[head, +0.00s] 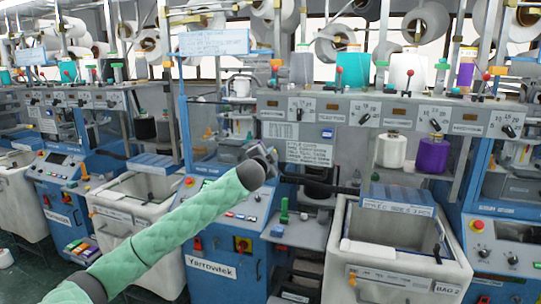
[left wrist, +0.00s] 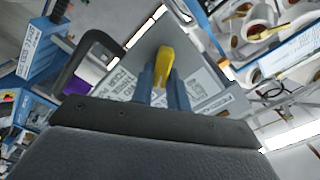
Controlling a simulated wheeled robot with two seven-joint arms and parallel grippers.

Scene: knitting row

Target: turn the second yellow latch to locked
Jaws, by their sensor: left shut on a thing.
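A yellow latch (left wrist: 166,62) shows in the left wrist view, in front of a grey panel with printed white labels. My left gripper (left wrist: 162,88) has its two blue fingers on either side of the latch, shut on it. The latch's tip stands out beyond the fingers; its base is hard to make out. In the head view my left gripper (head: 268,156) is at the middle machine's front, at the end of my green-sleeved arm. The latch cannot be made out there, behind the gripper. My right gripper is in neither view.
In the head view, a labelled grey panel (head: 308,152) is just right of the gripper. White bins (head: 362,262) stand below, and yarn cones (head: 432,155) sit on a shelf at right.

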